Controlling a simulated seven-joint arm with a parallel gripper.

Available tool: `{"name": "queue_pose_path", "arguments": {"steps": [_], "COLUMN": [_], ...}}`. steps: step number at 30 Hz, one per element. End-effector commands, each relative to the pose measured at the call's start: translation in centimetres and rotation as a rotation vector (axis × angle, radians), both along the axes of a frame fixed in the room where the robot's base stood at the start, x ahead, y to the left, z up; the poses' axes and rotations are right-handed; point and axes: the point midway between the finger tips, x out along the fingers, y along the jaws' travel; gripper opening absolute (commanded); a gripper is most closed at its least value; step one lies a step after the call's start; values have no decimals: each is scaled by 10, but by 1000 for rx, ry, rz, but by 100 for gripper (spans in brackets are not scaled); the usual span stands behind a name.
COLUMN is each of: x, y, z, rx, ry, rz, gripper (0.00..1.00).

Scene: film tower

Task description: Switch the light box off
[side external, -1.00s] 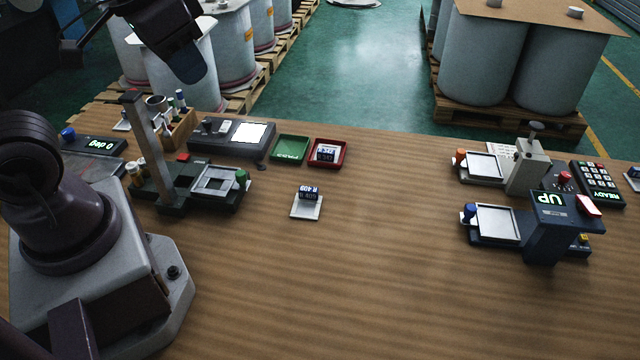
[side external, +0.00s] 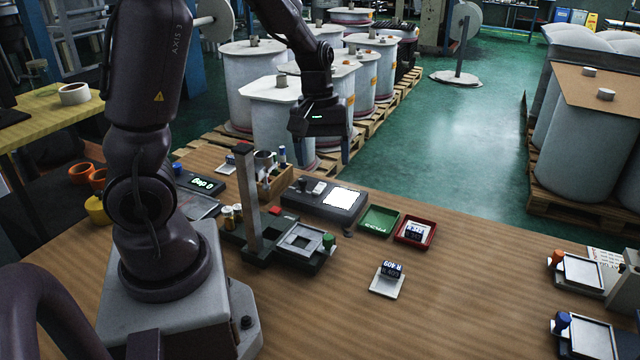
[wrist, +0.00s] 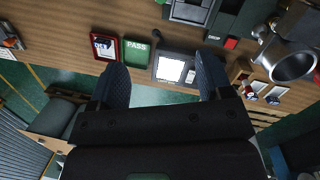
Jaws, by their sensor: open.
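The light box (side external: 322,208) is a dark grey box at the back of the wooden table, with a bright white lit panel (side external: 344,197). A small white piece (side external: 319,188) and a dark knob (side external: 304,185) sit on its left part in the side view. My gripper (side external: 345,148) is in the air above and behind the box, touching nothing visible. In the wrist view my gripper (wrist: 163,82) has its two fingers apart and empty, and the lit panel (wrist: 170,68) shows between them. The box's far end is partly hidden by a finger there.
A green tray (side external: 379,221) and a red tray (side external: 415,233) lie right of the box. A dark fixture with a post (side external: 248,200) stands in front. A wooden holder with bottles (side external: 275,183) is to its left. The front table is clear around a small label card (side external: 388,280).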

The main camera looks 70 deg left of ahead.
Motion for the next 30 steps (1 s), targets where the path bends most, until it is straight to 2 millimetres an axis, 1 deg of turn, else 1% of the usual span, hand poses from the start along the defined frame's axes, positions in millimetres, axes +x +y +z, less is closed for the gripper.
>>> {"name": "queue_pose_path", "arguments": {"steps": [1, 2, 3, 5, 6, 9, 11, 12, 14, 15, 18, 20, 23, 25, 30], "x": [2, 4, 5, 6, 7, 9, 14, 19, 29, 34, 36, 36, 36, 37, 39], "y": [21, 33, 49, 73, 88, 123, 142, 152, 160, 160, 160, 160, 160, 162, 164], "z": [-16, -23, -33, -44, -51, -63, -64, -61, -53, -51, -52, -54, -62, -73, -108], "rx": [10, 18, 33, 60, 82, 135, 163, 170, 158, 145, 129, 127, 125, 127, 127], "ry": [42, 60, 78, 98, 106, 103, 79, 51, 2, -15, -21, -19, -16, -15, -10], "rz": [133, 211, 315, 468, 566, 796, 936, 1020, 1116, 1161, 1233, 1251, 1257, 1258, 1256], "gripper": [72, 72, 72, 72, 72, 72, 72, 72, 72, 72, 72, 72, 72, 72, 72]}}
